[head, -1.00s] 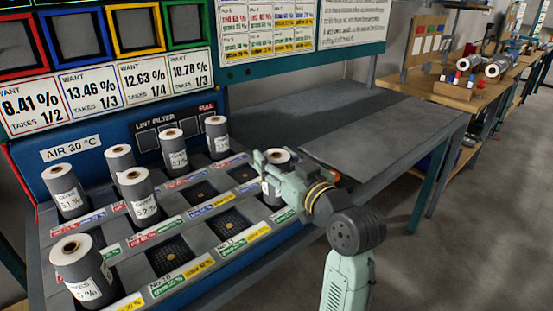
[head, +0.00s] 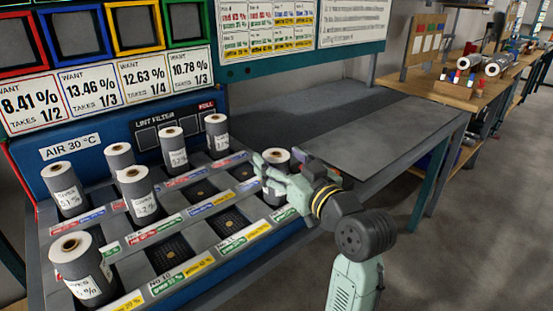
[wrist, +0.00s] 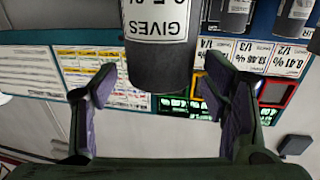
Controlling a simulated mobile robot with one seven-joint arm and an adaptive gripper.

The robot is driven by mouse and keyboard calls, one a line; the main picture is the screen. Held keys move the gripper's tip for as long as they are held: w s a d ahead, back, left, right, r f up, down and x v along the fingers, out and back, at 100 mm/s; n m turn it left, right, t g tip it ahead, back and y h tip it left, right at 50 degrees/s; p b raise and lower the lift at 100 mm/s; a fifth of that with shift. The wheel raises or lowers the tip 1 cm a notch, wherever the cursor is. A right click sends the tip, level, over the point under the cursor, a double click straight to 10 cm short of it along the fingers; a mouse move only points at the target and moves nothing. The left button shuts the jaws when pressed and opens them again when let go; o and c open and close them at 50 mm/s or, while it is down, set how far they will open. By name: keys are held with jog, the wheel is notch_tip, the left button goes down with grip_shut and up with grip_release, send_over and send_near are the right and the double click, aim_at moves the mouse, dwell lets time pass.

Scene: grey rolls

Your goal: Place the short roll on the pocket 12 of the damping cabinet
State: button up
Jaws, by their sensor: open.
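Pocket number 12 is not readable; tags for No 10 and No 11 show on the front strip.
Several other labelled rolls stand on the rack, including one at the near left (head: 78,268) and one at the back (head: 216,135). Empty dark pockets (head: 169,252) lie in the front row. A bare grey table (head: 380,140) is to the right.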

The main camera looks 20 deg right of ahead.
jog(key=s+d+b, duration=0.1)
jog(key=s+d, duration=0.1)
jog(key=s, duration=0.8)
jog(key=shift+b, duration=0.35)
